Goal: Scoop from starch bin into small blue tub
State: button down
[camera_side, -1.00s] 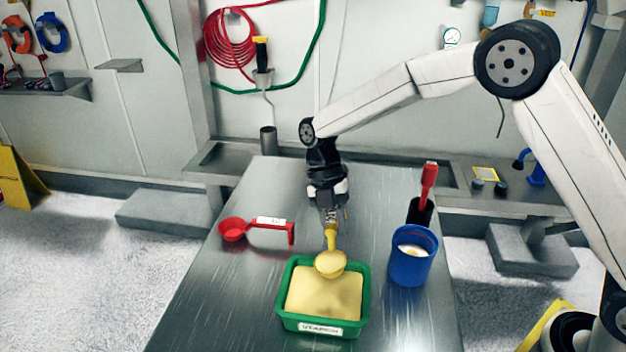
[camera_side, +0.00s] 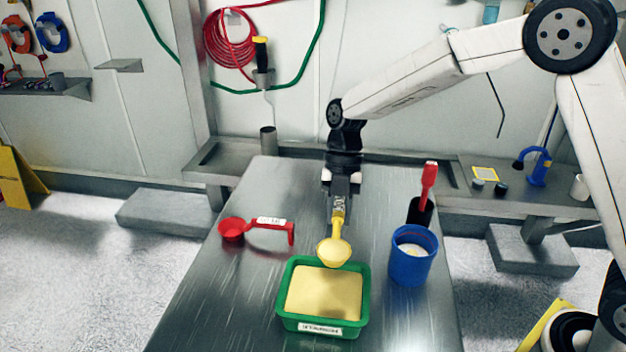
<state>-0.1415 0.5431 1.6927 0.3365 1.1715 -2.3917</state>
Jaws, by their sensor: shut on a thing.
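The starch bin (camera_side: 284,307) is a green tub with a white label, filled with pale yellow powder (camera_side: 325,293). My gripper (camera_side: 340,212) is shut on the handle of a yellow scoop (camera_side: 333,250). The scoop hangs at the back edge of the bin, and its bowl appears above the powder. Whether powder lies in the bowl is hard to tell. The small blue tub (camera_side: 409,268) stands right of the bin, with some pale material visible inside.
A red scoop (camera_side: 232,229) with a labelled handle lies on the steel table (camera_side: 220,290) at left. A black holder (camera_side: 419,212) with a red-handled tool (camera_side: 429,180) stands behind the blue tub.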

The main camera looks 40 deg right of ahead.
jog(key=shift+d, duration=0.15)
dwell(0.4)
jog(key=d+r, duration=0.2)
jog(key=d, duration=0.8)
jog(key=d+r, duration=0.3)
jog(key=d, duration=0.8)
jog(key=shift+s, duration=0.45)
jog(key=shift+s+f+h, duration=0.1)
jog(key=shift+h, duration=0.2)
jog(key=shift+a+f+t+h, duration=0.1)
jog(key=shift+f+t+h, duration=0.25)
jog(key=shift+t+h, duration=0.25)
jog(key=shift+s+r+t, duration=0.15)
jog(key=shift+r+t, duration=0.05)
jog(key=shift+t, duration=0.1)
jog(key=shift+s+a+r+t+h, duration=0.35)
jog(key=shift+r+t+h, duration=0.2)
jog(key=shift+t+h, duration=0.25)
